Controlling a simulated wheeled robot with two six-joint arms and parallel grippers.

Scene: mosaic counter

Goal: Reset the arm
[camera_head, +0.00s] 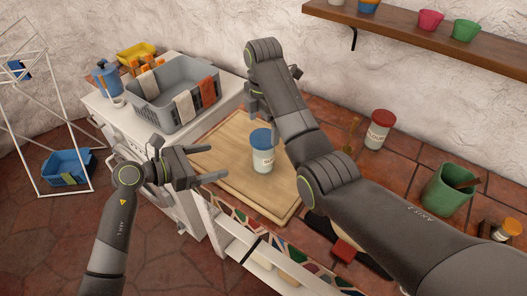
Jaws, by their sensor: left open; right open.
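My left gripper (207,163) is open and empty, in front of the counter's left end, with its fingers pointing right toward the cutting board (225,150). My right arm reaches in from the lower right across the counter. My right gripper (253,100) is open and partly hidden behind its own arm, above the back of the board. A white jar with a blue lid (262,158) stands upright on the board, between the two grippers and apart from the left one.
A grey basket (174,112) with cloths and a blue pot (106,78) stand on the white cabinet. A red-lidded jar (379,130) and a green pot (448,192) stand right of my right arm. A wooden shelf (430,37) hangs above. A white rack stands at left.

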